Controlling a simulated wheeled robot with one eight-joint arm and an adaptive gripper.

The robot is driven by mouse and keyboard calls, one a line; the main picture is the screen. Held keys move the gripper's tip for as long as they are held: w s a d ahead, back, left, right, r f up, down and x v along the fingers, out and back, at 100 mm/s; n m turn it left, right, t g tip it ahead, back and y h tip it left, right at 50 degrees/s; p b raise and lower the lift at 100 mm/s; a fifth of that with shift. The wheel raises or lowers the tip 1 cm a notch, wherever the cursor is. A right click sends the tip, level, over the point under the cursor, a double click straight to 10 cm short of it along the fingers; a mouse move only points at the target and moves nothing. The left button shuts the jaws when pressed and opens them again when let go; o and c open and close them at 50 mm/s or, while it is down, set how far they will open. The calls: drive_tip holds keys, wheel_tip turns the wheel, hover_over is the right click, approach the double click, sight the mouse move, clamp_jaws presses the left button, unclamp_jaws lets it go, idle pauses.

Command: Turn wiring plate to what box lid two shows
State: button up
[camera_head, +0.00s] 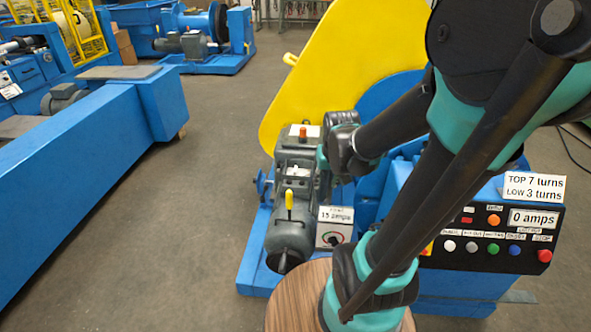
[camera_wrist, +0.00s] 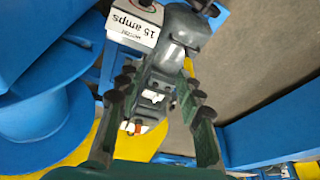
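The grey motor (camera_head: 290,240) stands on the blue machine base, with a yellow lever on top. Beside it a white box (camera_head: 334,213) reads "15 amps" and has a dark knob (camera_head: 334,240); the box also shows upside down in the wrist view (camera_wrist: 135,28). Behind the motor a white plate (camera_head: 312,129) carries an orange knob. I cannot tell which part is the wiring plate, nor which is box lid two. My gripper (camera_head: 338,150) is above the motor's rear part. In the wrist view its fingers (camera_wrist: 158,84) are apart with nothing held between them.
A control panel (camera_head: 490,238) reads "0 amps" and bears several coloured buttons. A sign (camera_head: 534,188) above it reads "TOP 7 turns, LOW 3 turns". A yellow guard (camera_head: 315,80) rises behind the motor. A round wooden top (camera_head: 292,300) is in front.

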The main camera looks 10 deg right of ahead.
drive_tip(key=w+r+g, duration=0.1)
drive_tip(key=w+r, duration=0.1)
drive_tip(key=w, duration=1.2)
drive_tip(key=m+g, duration=0.3)
hover_over(296, 169)
wheel_tip(296, 169, down, 13)
drive_tip(key=f, duration=1.7)
drive_tip(key=shift+w+a, duration=0.1)
drive_tip(key=shift+w, duration=0.1)
clamp_jaws()
